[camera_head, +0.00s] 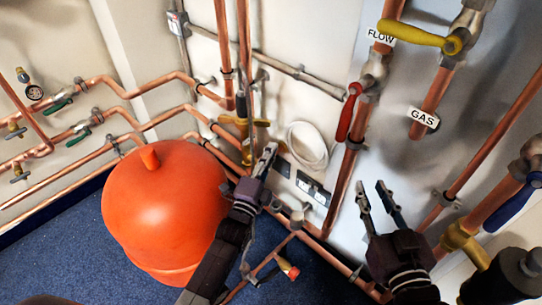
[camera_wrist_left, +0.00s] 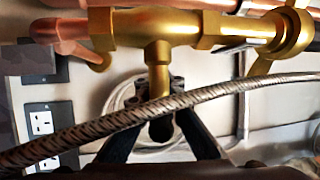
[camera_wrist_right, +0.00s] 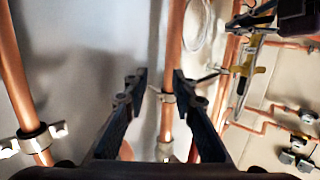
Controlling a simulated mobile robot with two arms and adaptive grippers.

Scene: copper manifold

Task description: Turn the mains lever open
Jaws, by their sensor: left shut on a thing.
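No lever in view carries a readable mains label. My left gripper (camera_head: 268,158) reaches in over the floor to the low pipes beside a brass fitting (camera_head: 240,126). In the left wrist view its fingers (camera_wrist_left: 160,112) close at the lower end of a short brass stem (camera_wrist_left: 158,68), which hangs from a brass pipe body (camera_wrist_left: 165,27). A braided hose (camera_wrist_left: 90,130) crosses in front and partly hides the grip. My right gripper (camera_head: 374,190) is open and empty in front of the wall. In the right wrist view a copper pipe (camera_wrist_right: 172,50) shows behind the gap between its fingers.
An orange vessel (camera_head: 165,205) stands left of my left arm. A red lever (camera_head: 348,112) and a yellow lever (camera_head: 412,34) are higher up. A blue lever (camera_head: 512,205) is at the right. Green-handled valves (camera_head: 78,137) are at the left. A white coil (camera_head: 308,146) hangs behind.

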